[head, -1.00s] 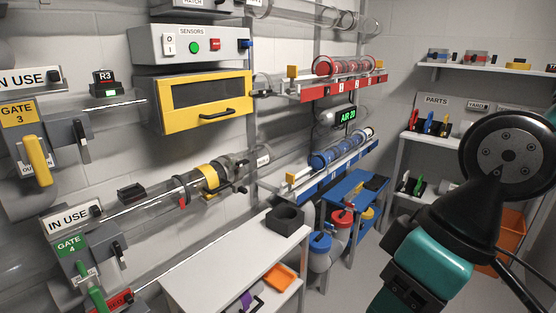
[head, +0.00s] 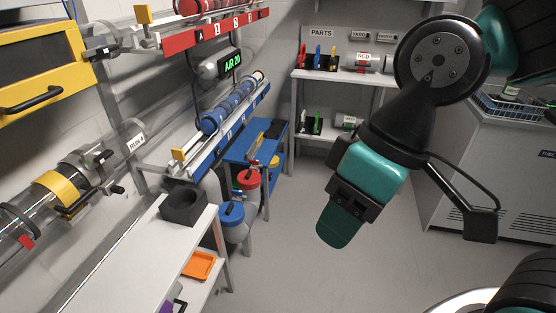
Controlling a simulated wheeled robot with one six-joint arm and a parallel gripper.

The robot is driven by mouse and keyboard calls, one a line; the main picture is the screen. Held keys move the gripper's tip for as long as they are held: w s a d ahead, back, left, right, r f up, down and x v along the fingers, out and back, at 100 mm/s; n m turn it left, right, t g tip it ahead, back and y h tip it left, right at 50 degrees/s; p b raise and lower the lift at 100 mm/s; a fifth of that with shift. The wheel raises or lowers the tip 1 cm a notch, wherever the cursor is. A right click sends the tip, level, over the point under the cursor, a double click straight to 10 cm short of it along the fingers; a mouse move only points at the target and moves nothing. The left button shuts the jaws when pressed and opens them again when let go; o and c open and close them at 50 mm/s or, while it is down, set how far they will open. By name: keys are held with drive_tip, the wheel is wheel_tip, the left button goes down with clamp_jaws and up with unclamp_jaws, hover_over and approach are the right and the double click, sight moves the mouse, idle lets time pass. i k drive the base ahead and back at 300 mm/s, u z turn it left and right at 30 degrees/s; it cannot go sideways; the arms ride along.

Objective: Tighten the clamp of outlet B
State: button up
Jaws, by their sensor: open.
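No readable outlet B label shows in the head view. At the left, a clear tube (head: 17,233) carries a yellow band (head: 52,187) and a grey clamp-like fitting (head: 88,170) with a black knob (head: 117,189); whether this is outlet B's clamp, or how tight it is, I cannot tell. A similar dark fitting (head: 101,52) sits higher, beside the yellow cabinet. My gripper (head: 340,225), teal and black, hangs open and empty over the floor, pointing down-left. It is well to the right of both fittings and touches nothing.
A white bench (head: 130,262) with a dark square holder (head: 183,206) stands below the tube. Blue (head: 212,148) and red (head: 205,36) racks project from the wall. Blue-lidded (head: 232,214) and red-lidded (head: 248,178) containers stand beyond the bench. The grey floor (head: 290,265) is clear.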

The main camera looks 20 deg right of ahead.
sight(255, 162)
drive_tip(key=z, duration=0.3)
drive_tip(key=i, duration=1.2)
drive_tip(key=u, duration=0.4)
drive_tip(key=i, duration=0.75)
drive_tip(key=u, duration=0.4)
